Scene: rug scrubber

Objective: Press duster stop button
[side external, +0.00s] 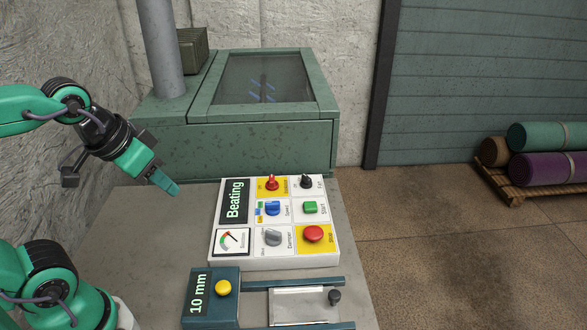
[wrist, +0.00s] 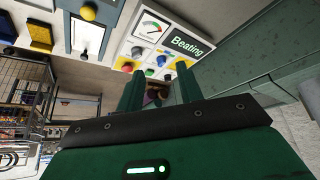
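The red mushroom button (side external: 313,234) sits on a yellow square at the near right corner of the white panel (side external: 290,258) labelled "Beating". Its small side label appears to read Stop. In the wrist view the red button (wrist: 127,67) shows small, left of my fingers. My gripper (side external: 168,184) hangs left of the panel, above the table and apart from the panel. In the wrist view my gripper (wrist: 161,82) has its two fingers apart with nothing between them. A green button (side external: 310,207) lies just behind the red one.
A red knob (side external: 272,183), black knob (side external: 306,181), blue knob (side external: 272,209) and grey knob (side external: 272,237) share the panel. A "10 mm" box (side external: 207,310) with a yellow button (side external: 223,288) stands in front. A green windowed machine (side external: 235,150) stands behind. Rolled rugs (side external: 551,168) lie far right.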

